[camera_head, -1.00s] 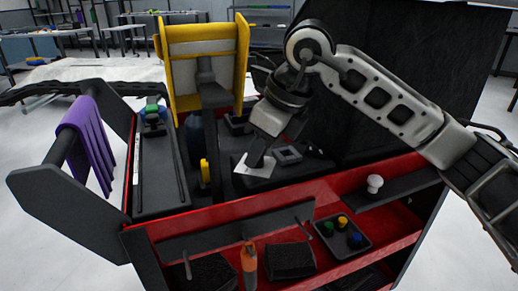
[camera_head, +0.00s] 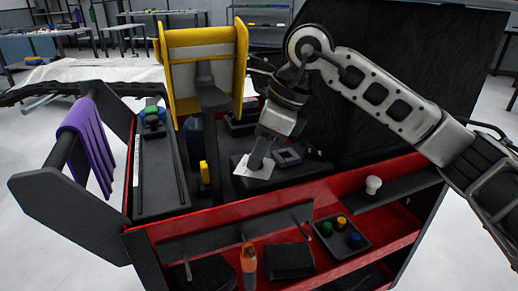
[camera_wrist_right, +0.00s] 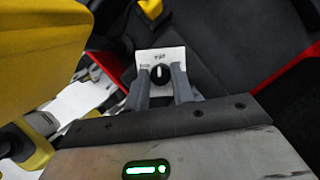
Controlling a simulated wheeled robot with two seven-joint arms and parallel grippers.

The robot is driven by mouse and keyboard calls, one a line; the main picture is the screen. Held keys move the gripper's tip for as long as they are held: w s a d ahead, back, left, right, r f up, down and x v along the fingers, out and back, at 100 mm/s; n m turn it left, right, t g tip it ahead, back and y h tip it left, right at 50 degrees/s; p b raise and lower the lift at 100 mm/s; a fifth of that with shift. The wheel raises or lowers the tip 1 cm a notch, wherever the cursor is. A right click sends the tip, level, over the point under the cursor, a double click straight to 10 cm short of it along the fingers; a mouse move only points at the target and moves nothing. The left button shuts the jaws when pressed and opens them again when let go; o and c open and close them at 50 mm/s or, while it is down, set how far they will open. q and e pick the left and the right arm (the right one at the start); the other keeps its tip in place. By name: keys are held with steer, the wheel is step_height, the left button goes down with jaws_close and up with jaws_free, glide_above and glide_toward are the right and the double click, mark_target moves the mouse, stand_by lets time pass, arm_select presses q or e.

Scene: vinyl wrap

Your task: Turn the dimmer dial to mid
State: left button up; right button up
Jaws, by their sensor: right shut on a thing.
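The dimmer is a white plate (camera_head: 247,170) on a dark block in the cart's upper tray. In the right wrist view the same plate (camera_wrist_right: 161,55) carries small dark markings above a round black dial (camera_wrist_right: 160,73) with a light pointer line, which looks close to upright. My right gripper (camera_head: 257,163) reaches down onto the plate. Its two grey fingers stand on either side of the dial in the wrist view and are shut on it. In the head view the gripper hides the dial. My left gripper is not in view.
A yellow-sided holder (camera_head: 204,60) stands behind left. The red cart edge (camera_head: 300,200) runs in front, with a white knob-like item (camera_head: 373,184) and a small tray (camera_head: 342,252) of coloured caps. A purple cloth (camera_head: 88,145) hangs left.

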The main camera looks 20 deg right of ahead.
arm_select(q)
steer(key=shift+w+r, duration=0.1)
arm_select(e)
steer(key=o, duration=1)
steer(key=r, duration=0.3)
steer(key=r+p, duration=0.1)
steer(key=shift+s+a+r, duration=0.15)
steer(key=shift+s, duration=0.15)
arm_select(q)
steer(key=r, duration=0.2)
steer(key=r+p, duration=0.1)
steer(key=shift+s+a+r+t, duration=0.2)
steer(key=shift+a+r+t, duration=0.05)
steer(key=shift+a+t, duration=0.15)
arm_select(e)
steer(key=s+a+r, duration=0.1)
steer(key=s+r, duration=0.2)
steer(key=s, duration=0.1)
steer(key=s+a+r, duration=0.1)
steer(key=s+r, duration=0.2)
steer(key=s, duration=0.1)
steer(key=s+a+r, duration=0.1)
steer(key=s+r, duration=0.1)
steer(key=s, duration=0.3)
steer(key=shift+a+r, duration=0.3)
steer(key=shift+r, duration=0.1)
steer(key=shift+w, duration=0.1)
